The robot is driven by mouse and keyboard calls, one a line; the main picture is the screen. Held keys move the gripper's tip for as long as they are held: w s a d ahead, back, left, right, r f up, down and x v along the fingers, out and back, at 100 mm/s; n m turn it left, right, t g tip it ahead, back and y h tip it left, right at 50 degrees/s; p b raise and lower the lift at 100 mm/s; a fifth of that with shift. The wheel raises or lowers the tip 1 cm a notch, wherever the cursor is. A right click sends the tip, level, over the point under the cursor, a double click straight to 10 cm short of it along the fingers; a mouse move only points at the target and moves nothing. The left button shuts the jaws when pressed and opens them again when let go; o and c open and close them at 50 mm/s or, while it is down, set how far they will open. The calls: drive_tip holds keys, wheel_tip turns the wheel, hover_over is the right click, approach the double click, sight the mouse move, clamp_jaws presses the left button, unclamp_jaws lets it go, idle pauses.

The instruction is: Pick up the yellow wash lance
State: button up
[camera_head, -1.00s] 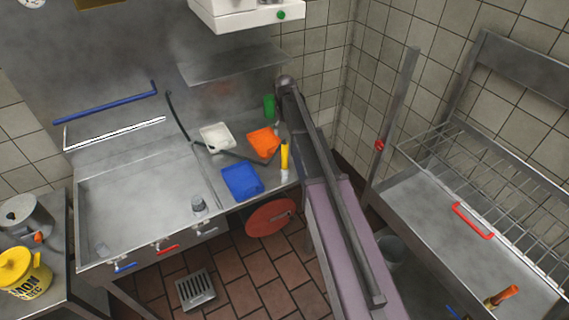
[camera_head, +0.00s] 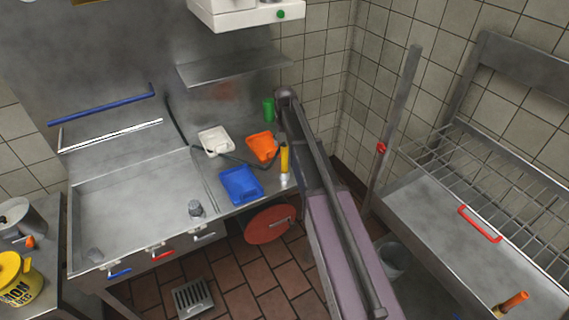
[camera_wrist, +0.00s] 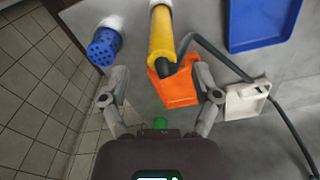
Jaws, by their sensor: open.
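The yellow wash lance (camera_head: 284,158) stands near the right end of the steel counter, pale end toward the front edge. In the wrist view the yellow lance (camera_wrist: 161,36) runs down from the top, and a black hose bends away from its near end. My gripper (camera_wrist: 160,75) is open, its two fingers spread to either side of the lance's near end in the picture. The fingers do not visibly touch the lance, and the depth gap is hard to tell.
An orange container (camera_wrist: 175,88) lies beyond the lance's hose end. A white container (camera_wrist: 245,100), a blue tray (camera_wrist: 262,20) and a perforated blue cup (camera_wrist: 103,46) are nearby. A red disc (camera_head: 270,224) sits below the counter.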

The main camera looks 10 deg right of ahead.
sight(285, 146)
drive_tip(key=shift+a+f+b, duration=0.1)
drive_tip(key=shift+f+b, duration=2.5)
drive_tip(key=shift+c, duration=0.2)
clamp_jaws()
